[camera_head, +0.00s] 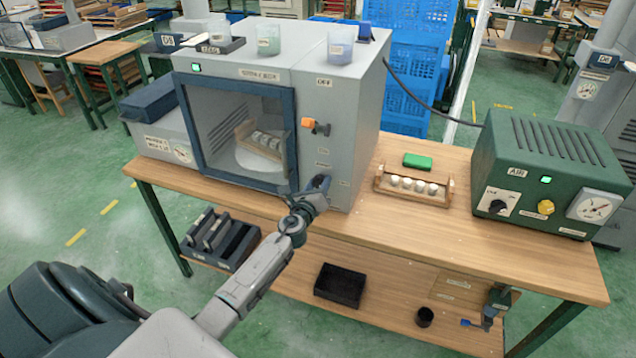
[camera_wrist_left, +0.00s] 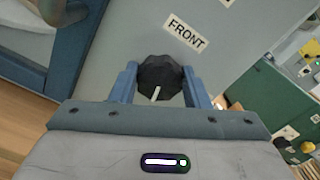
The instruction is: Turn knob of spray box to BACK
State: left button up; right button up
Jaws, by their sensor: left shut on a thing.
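The grey spray box (camera_head: 345,110) stands on the wooden table. Its dark knob (camera_wrist_left: 161,78) is on the front panel, between the two blue fingers of my left gripper (camera_wrist_left: 165,88), which is shut on it. The knob's white mark lies on its lower side in the wrist view, away from the FRONT label (camera_wrist_left: 185,33) above it. In the head view my left gripper (camera_head: 320,186) is at the lower part of the panel and largely hides the knob. No BACK label is readable. My right gripper is not in view.
The box's blue-framed window (camera_head: 290,150) is left of the knob and shows a rack inside. A wooden rack of white pieces (camera_head: 410,195) and a green air unit (camera_head: 550,165) stand to the right.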

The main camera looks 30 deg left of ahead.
pick_arm(q)
jog(key=shift+m, duration=1.2)
jog(key=shift+p, duration=0.3)
jog(key=shift+m, duration=0.3)
jog(key=o, duration=1)
jog(key=shift+s+d, duration=0.2)
jog(key=shift+s, duration=0.4)
jog(key=v, duration=0.9)
jog(key=shift+s, duration=0.3)
jog(key=shift+f, duration=0.15)
